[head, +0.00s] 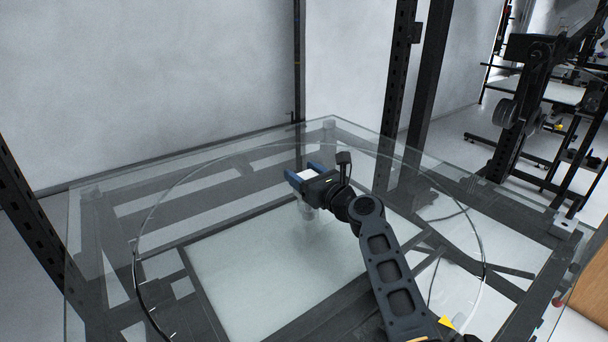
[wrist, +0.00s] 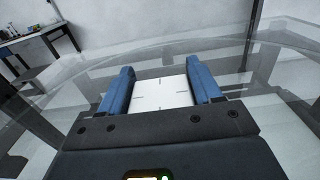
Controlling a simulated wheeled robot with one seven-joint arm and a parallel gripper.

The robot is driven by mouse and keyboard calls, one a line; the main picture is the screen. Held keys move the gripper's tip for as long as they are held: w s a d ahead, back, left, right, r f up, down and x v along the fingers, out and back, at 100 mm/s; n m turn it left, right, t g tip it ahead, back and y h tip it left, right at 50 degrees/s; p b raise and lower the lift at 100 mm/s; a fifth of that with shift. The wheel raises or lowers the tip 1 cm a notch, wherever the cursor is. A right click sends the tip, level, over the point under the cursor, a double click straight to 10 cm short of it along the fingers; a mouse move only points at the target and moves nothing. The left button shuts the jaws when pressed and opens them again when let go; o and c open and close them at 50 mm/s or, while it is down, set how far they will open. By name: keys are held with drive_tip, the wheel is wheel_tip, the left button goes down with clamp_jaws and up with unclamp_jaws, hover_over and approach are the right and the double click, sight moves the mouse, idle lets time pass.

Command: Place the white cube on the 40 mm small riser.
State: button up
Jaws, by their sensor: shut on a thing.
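My gripper (head: 301,171) is shut on the white cube (head: 307,175), with one blue finger on each side of it. In the wrist view the cube (wrist: 161,94) lies between the two blue fingers of my gripper (wrist: 160,73), its flat white face marked with short dark lines. The cube is held above the glass turntable (head: 165,208). A pale, see-through shape (head: 307,212) shows below the gripper; I cannot tell whether it is the small riser or a reflection. I cannot make out the riser for certain in either view.
The round glass top lies over a dark frame (head: 262,212) with pale panels below. Dark upright posts (head: 396,80) stand behind it, and the grey wall (head: 150,80) is at the back left. The glass left of my gripper looks clear.

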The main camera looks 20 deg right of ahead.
drive_tip(key=shift+f, duration=0.15)
drive_tip(key=o, duration=1.2)
drive_tip(key=shift+c, duration=0.2)
drive_tip(key=shift+r, duration=0.2)
drive_tip(key=p+v, duration=0.5)
drive_tip(key=v, duration=0.7)
drive_tip(key=shift+p, duration=0.3)
